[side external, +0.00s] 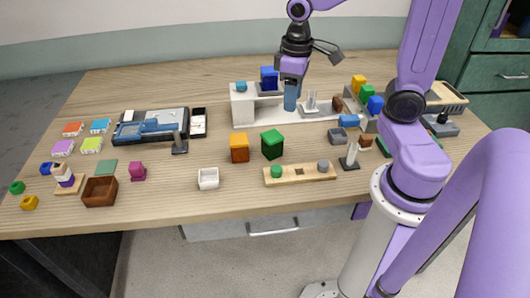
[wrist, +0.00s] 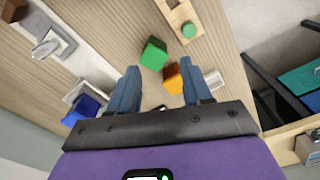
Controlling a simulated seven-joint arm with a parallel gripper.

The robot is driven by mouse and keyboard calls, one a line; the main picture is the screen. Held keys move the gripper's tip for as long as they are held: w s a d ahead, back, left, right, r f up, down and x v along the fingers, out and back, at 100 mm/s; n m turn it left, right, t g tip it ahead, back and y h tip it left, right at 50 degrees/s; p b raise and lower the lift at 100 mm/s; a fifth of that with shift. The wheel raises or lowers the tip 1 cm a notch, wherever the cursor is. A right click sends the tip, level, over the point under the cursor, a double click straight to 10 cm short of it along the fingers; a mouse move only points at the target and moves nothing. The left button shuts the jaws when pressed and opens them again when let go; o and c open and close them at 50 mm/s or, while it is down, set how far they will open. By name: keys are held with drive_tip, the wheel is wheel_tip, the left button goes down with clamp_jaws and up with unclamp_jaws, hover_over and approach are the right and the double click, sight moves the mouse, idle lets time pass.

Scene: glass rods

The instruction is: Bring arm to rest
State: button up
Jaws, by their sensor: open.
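My gripper (side external: 290,97) is at the upper middle of the side view, pointing down in front of the white stand. It looks raised over the table, though its exact height is hard to tell. In the wrist view, the two blue-grey fingers of my gripper (wrist: 161,82) are spread apart with nothing between them held. Beyond the fingertips lie a green block (wrist: 153,54) and an orange block (wrist: 172,82). In the side view the green block (side external: 272,144) and the orange block (side external: 239,148) sit on the table, apart from my gripper.
The white stand (side external: 242,112) with a blue block (side external: 269,78) on it is close to my gripper. A wooden peg board (side external: 300,174) and a white box (side external: 208,179) are nearer the front. A dark tray (side external: 150,127) lies left. The back left of the table is clear.

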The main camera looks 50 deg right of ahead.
drive_tip(key=s+a+n, duration=0.4)
drive_tip(key=s, duration=0.3)
drive_tip(key=s+a+f+n, duration=0.1)
drive_tip(key=s+a+n, duration=0.2)
drive_tip(key=s, duration=0.5)
drive_tip(key=shift+s+a+n, duration=0.15)
drive_tip(key=shift+a+n, duration=0.2)
drive_tip(key=shift+n, duration=0.45)
idle(0.6)
